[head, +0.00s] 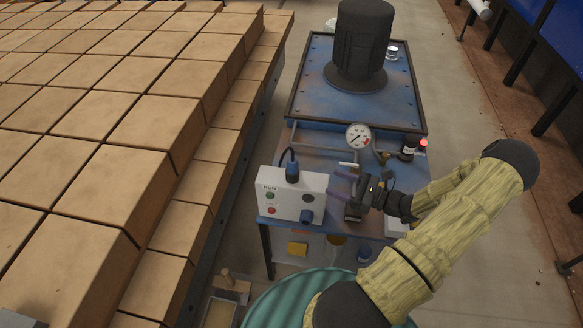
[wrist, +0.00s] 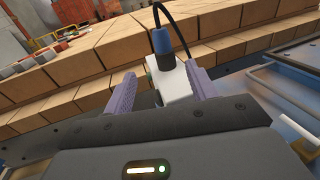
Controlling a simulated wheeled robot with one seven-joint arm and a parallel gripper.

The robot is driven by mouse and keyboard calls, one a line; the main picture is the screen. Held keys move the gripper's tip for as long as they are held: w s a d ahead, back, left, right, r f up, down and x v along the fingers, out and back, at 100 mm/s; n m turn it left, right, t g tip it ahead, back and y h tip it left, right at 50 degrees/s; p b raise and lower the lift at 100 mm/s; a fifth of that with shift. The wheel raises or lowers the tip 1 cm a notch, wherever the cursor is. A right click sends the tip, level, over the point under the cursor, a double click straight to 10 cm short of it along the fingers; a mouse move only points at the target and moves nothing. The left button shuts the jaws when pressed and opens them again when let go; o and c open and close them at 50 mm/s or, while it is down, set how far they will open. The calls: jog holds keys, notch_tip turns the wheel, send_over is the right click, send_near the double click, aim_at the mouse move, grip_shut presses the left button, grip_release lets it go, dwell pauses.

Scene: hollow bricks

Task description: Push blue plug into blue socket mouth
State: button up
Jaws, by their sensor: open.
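The blue plug (head: 292,172) stands upright at the top edge of a white control box (head: 268,206). A black cable loops from its top. Whether it is seated in anything there is hidden. A dark blue round fitting (head: 307,216), which looks like a socket, is on the lower right of the box's front. My gripper (head: 335,187) is open, just right of the box, its purple fingers pointing at it. In the wrist view the plug (wrist: 163,42) and box (wrist: 174,82) show beyond and between the fingers (wrist: 160,74); the plug is not gripped.
The box sits on a blue machine table (head: 345,150) with a pressure gauge (head: 358,136) and a red-topped part (head: 422,147) close behind my gripper. A dark motor-like cylinder (head: 358,45) stands behind. Stacked bricks (head: 130,130) fill the left.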

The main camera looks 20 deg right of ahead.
aim_at(297, 169)
jog(key=p+x, duration=0.3)
jog(key=x, duration=0.8)
jog(key=shift+r, duration=0.1)
jog(key=shift+w+a, duration=0.25)
jog(key=shift+w, duration=0.15)
jog(key=shift+f+p+x, duration=0.15)
jog(key=shift+p+x, duration=0.5)
jog(key=shift+x, duration=0.6)
jog(key=shift+f+p+x, duration=0.15)
jog(key=shift+p+x, duration=0.45)
jog(key=shift+x, duration=0.65)
jog(key=shift+w, duration=0.15)
jog(key=shift+d, duration=0.1)
jog(key=c, duration=1.1)
jog(key=shift+r, duration=0.1)
